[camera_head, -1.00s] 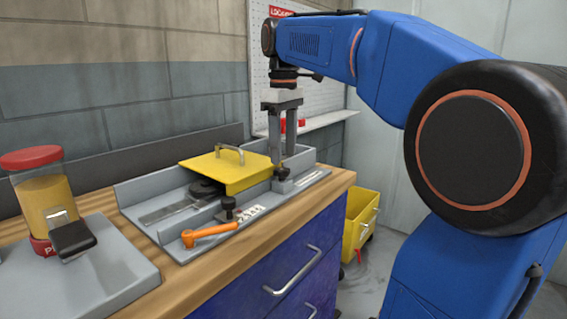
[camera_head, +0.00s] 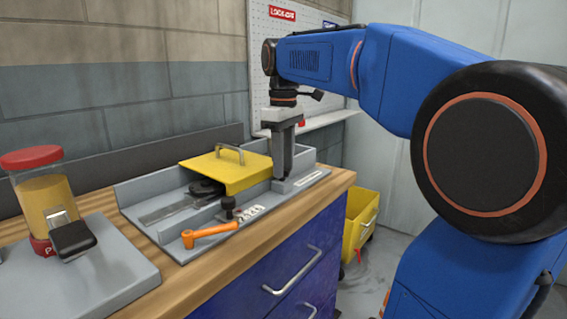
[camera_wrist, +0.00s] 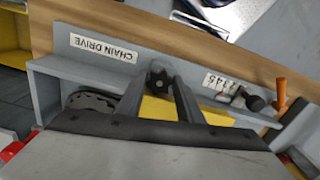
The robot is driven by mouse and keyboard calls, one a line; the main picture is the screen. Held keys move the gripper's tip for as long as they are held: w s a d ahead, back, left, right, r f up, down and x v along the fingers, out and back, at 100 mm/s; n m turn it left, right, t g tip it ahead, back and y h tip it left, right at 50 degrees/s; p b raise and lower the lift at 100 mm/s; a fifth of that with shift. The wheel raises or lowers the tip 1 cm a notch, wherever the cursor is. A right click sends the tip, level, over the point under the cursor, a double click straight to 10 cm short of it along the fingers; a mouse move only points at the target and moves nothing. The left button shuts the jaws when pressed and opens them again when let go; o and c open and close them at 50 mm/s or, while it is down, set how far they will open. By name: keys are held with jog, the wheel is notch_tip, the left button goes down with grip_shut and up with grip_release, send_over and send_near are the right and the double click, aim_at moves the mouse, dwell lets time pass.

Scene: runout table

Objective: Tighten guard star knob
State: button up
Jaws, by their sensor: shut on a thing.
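The black star knob (camera_wrist: 158,80) sits between the fingertips of my gripper (camera_wrist: 160,77) in the wrist view. My gripper is shut on it, with a finger on each side. Part of the guard (camera_wrist: 155,108) also shows behind the fingers in the wrist view.
An orange lever (camera_head: 208,234) and a small black knob (camera_head: 228,206) stand at the tray's front. A red-lidded jar (camera_head: 43,195) stands at the left. A yellow bin (camera_head: 357,225) is on the floor to the right. A CHAIN DRIVE label (camera_wrist: 104,48) is near the knob.

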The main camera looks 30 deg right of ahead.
jog(key=shift+a+m, duration=0.1)
jog(key=shift+m, duration=3)
jog(key=o, duration=1.1)
jog(key=shift+c, duration=0.2)
